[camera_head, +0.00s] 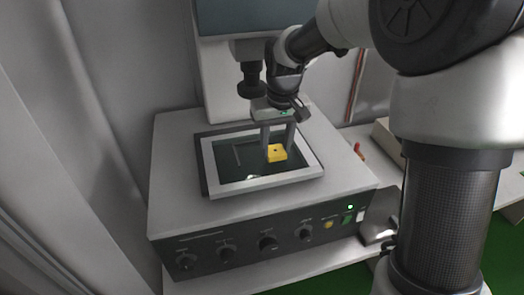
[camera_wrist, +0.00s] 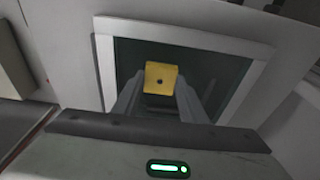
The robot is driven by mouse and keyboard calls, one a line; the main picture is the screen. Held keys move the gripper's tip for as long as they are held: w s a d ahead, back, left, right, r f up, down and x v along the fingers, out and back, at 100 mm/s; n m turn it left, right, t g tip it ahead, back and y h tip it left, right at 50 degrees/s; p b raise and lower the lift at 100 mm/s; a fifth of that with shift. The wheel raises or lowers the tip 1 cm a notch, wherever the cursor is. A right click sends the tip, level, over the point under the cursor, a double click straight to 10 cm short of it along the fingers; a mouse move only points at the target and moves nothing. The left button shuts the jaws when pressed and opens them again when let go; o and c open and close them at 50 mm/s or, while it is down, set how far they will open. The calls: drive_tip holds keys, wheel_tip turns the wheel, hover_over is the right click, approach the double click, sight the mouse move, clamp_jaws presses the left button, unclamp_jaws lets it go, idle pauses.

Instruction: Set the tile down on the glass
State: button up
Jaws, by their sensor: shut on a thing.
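The yellow tile (camera_head: 277,152) has a small dark hole in its middle. It is at the right part of the framed glass in the head view. My gripper (camera_head: 277,151) reaches down from above and is shut on the tile. In the wrist view the tile (camera_wrist: 160,78) sits between the two grey fingers (camera_wrist: 160,92). The dark glass (camera_head: 232,172) lies inside a white frame on top of the machine, and it also shows in the wrist view (camera_wrist: 215,65). I cannot tell whether the tile touches the glass or is just above it.
The white frame (camera_head: 212,178) surrounds the glass. A dark lens column (camera_head: 251,80) hangs behind my gripper. The machine's front panel (camera_head: 265,243) has several knobs and a lit green light. The left part of the glass is mostly clear.

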sight(261, 162)
drive_tip(key=a, duration=0.2)
drive_tip(key=s+a, duration=0.1)
drive_tip(key=shift+s+a+f, duration=0.1)
drive_tip(key=shift+a+f, duration=0.3)
drive_tip(key=shift+f, duration=0.35)
drive_tip(key=shift+f, duration=0.15)
drive_tip(key=o, duration=1.1)
drive_tip(key=shift+c, duration=0.2)
wheel_tip(261, 162, up, 12)
drive_tip(key=s, duration=0.1)
drive_tip(key=shift+s+d, duration=0.35)
drive_tip(key=shift+d, duration=0.05)
